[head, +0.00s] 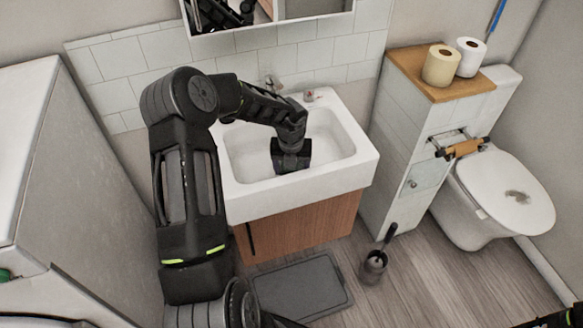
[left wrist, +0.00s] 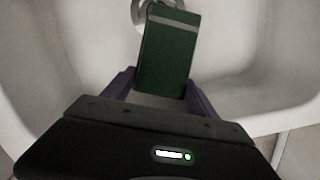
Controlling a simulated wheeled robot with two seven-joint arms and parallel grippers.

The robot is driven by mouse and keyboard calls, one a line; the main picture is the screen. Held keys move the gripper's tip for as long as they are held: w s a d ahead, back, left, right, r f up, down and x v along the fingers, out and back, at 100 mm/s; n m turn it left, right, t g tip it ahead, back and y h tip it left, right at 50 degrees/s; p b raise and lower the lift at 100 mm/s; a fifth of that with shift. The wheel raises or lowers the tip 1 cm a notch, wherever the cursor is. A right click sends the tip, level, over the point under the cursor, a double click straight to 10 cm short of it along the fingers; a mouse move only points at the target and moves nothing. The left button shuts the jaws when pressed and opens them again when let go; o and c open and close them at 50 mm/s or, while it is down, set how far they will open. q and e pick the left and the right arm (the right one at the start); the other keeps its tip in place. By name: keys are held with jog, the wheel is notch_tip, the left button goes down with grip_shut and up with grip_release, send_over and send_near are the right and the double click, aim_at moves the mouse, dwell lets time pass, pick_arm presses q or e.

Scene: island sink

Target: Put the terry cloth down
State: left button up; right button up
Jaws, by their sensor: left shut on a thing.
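A dark green folded cloth with a grey stripe near its far end, the terry cloth (left wrist: 168,52), shows in the left wrist view. My left gripper (left wrist: 160,92) is shut on its near end, with a finger on each side. In the head view my left gripper (head: 291,166) reaches down into the white sink (head: 245,157) and is over its basin. The cloth is hard to make out there, mostly hidden by the gripper. I cannot tell whether it touches the basin floor. My right gripper is not in view.
A tap (head: 273,84) stands at the sink's back rim. A tiled ledge with a wooden top (head: 440,86) holds two paper rolls (head: 441,65). The toilet (head: 505,195) is at right. A toilet brush (head: 374,264) and a grey mat (head: 300,288) are on the floor.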

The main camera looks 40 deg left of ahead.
pick_arm(q)
jog(key=o, duration=1.2)
jog(key=r, duration=0.4)
jog(key=s+r, duration=0.1)
jog(key=r, duration=0.3)
jog(key=d+r, duration=0.1)
jog(key=r, duration=0.3)
jog(key=shift+s, duration=0.3)
